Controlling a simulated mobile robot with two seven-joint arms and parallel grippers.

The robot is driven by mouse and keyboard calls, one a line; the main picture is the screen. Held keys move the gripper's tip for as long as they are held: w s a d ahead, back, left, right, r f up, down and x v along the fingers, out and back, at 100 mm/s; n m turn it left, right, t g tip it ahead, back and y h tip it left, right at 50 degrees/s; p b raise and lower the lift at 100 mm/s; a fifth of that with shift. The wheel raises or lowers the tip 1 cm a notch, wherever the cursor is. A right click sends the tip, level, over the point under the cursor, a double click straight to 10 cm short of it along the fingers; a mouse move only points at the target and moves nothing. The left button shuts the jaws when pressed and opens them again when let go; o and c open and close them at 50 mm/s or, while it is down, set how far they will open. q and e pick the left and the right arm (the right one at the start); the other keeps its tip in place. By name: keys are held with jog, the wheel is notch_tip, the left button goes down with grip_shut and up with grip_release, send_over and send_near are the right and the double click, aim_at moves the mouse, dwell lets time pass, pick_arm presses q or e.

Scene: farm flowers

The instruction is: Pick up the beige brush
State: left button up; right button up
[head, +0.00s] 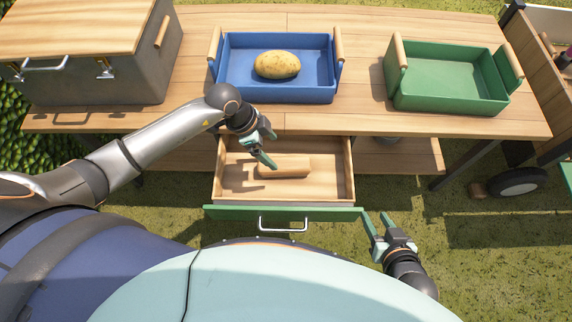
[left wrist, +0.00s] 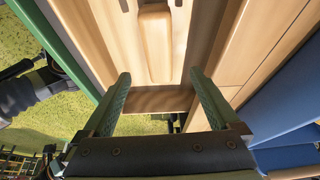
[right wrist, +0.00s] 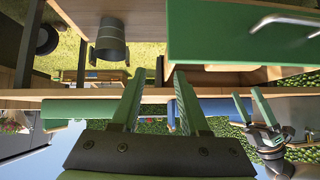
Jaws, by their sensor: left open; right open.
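The beige brush (head: 287,167) lies in the open drawer under the table, seen as a plain wooden-coloured block; no bristles show. It also shows in the left wrist view (left wrist: 155,42), beyond the fingertips and roughly between their lines. My left gripper (head: 268,147) is open and empty, above the drawer at the brush's left end, and partly covers it in the head view. In the left wrist view its fingers (left wrist: 160,76) stand apart from the brush. My right gripper (head: 377,220) is open and empty, just right of the drawer front, away from the brush.
The drawer (head: 330,190) is pulled out, with a green front (head: 230,213) and metal handle (head: 283,227). Above on the table are a blue tray (head: 285,95) with a potato (head: 277,65), a green tray (head: 450,100) and a large grey box (head: 95,85).

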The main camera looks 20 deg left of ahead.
aim_at(284, 163)
pick_arm(q)
jog(key=x, duration=0.3)
jog(key=shift+f+b, duration=0.1)
jog(key=shift+b, duration=0.25)
jog(key=shift+w+d+f, duration=0.1)
jog(key=shift+d+f, duration=0.15)
jog(key=shift+f, duration=0.25)
jog(key=b+x, duration=0.2)
jog(key=x, duration=0.2)
jog(key=shift+f, duration=0.3)
jog(key=shift+d+f, duration=0.15)
jog(key=shift+f, duration=0.05)
pick_arm(e)
jog(key=f, duration=0.2)
jog(key=d, duration=0.1)
jog(key=shift+s+f, duration=0.35)
jog(key=shift+f, duration=0.05)
pick_arm(q)
jog(key=shift+c, duration=0.2)
grip_shut()
pick_arm(e)
jog(key=shift+s+a+f, duration=0.1)
jog(key=shift+a+f, duration=0.05)
